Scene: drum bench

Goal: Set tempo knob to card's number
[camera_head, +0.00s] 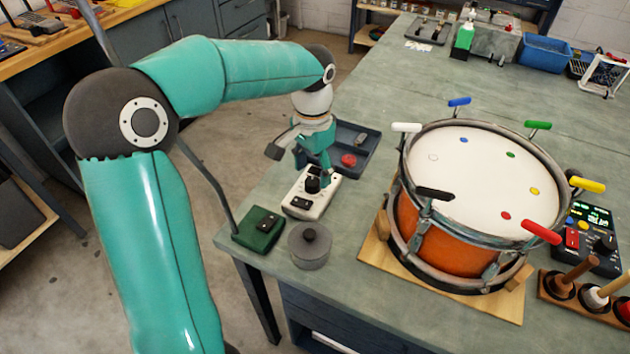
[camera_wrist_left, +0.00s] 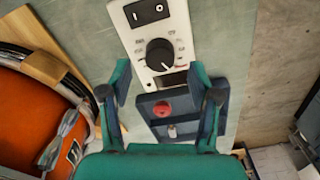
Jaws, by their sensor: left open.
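A white box (camera_head: 323,203) with a black rocker switch stands on the bench and carries a black knob (camera_head: 312,184) with printed labels around it. In the left wrist view the knob (camera_wrist_left: 160,55) shows a white pointer line toward the lower right; the labels are too small to read surely. My left gripper (camera_head: 318,175) is over the box, close to the knob. In the wrist view its open fingers (camera_wrist_left: 160,76) are to either side below the knob, apart from it. I cannot make out a numbered card. My right gripper is out of view.
A dark tray (camera_head: 368,143) with a red item lies behind the box. A green box (camera_head: 258,230) and a grey lidded pot (camera_head: 310,245) stand in front. The drum (camera_head: 470,180) is to the right, with a dark device with display (camera_head: 588,240) beyond it.

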